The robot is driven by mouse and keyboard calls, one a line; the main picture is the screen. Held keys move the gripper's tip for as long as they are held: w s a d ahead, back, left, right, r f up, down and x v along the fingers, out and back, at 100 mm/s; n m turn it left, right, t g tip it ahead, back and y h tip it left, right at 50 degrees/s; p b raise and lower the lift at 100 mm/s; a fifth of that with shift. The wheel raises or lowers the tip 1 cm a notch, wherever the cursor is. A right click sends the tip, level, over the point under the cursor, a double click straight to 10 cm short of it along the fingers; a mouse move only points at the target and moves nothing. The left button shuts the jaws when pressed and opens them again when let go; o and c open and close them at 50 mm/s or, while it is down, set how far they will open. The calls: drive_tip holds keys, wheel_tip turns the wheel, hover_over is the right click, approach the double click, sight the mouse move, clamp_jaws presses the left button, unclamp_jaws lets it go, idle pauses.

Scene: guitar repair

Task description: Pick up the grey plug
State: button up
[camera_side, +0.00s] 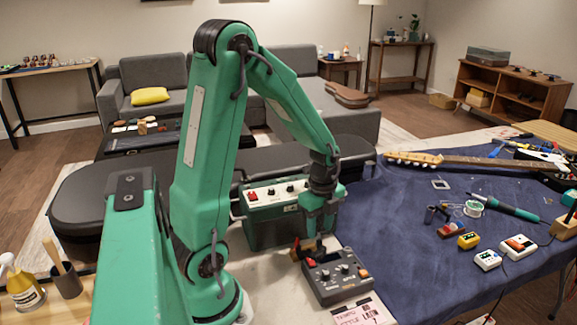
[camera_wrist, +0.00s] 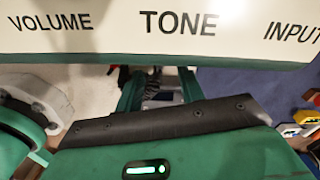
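My gripper (camera_side: 312,238) points down in front of the green amplifier box (camera_side: 262,228), just behind the dark pedal (camera_side: 338,277). In the wrist view, its two green fingers (camera_wrist: 160,82) stand apart below the amplifier's white panel (camera_wrist: 95,22). A small greyish shape shows between them, partly hidden by the gripper body; I cannot tell whether it is the grey plug. I cannot identify the grey plug for sure in either view.
The blue cloth (camera_side: 400,240) on the right holds a guitar neck (camera_side: 470,160), a solder spool (camera_side: 474,208), a green-handled iron (camera_side: 515,209) and several small pedals (camera_side: 518,246). A paper card (camera_side: 362,314) lies in front of the dark pedal. The amplifier stands close to my gripper.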

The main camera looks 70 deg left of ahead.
sight(318, 243)
drive_tip(key=shift+f, duration=1.3)
clamp_jaws()
